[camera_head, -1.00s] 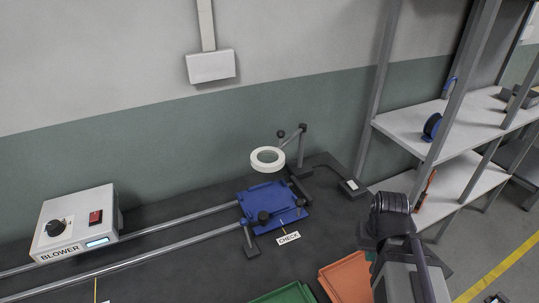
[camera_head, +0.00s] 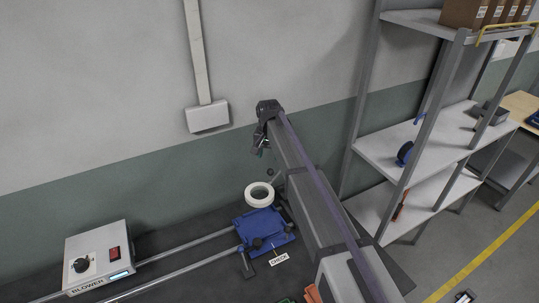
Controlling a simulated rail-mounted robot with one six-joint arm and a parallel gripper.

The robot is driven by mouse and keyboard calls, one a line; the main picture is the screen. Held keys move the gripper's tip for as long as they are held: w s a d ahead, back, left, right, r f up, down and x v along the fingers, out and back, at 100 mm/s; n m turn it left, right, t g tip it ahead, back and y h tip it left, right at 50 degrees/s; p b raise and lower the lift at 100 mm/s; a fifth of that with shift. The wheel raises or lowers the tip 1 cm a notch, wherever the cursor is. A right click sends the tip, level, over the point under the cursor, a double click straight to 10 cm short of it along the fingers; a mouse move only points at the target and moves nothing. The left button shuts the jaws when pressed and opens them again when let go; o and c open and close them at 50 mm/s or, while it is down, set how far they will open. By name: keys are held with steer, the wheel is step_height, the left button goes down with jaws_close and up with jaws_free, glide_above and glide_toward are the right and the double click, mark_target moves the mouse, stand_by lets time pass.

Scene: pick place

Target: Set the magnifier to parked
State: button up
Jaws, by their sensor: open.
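The magnifier (camera_head: 259,194) shows as a white ring just behind and above the blue fixture plate (camera_head: 250,222) on the dark bench. Its post and arm are mostly hidden behind my own arm; a small dark knob (camera_head: 270,172) shows above the ring. My gripper (camera_head: 259,149) is at the far end of my raised arm, above the ring in the picture and apart from it. It is open, with nothing seen between the fingers, which are small and dark here.
A CHECK label (camera_head: 279,260) lies before the plate. Two rails (camera_head: 190,246) run left to the blower box (camera_head: 98,256). A grey shelf rack (camera_head: 405,150) stands at right. A wall box (camera_head: 208,117) is behind. My arm hides the bench's right part.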

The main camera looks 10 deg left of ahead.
steer(key=shift+w+f+m, duration=0.45)
steer(key=shift+m, duration=0.25)
steer(key=shift+s+d, duration=0.2)
steer(key=shift+d, duration=0.1)
step_height(320, 180, down, 11)
steer(key=b, duration=1.1)
steer(key=shift+r, duration=0.1)
steer(key=shift+c, duration=0.2)
jaws_close()
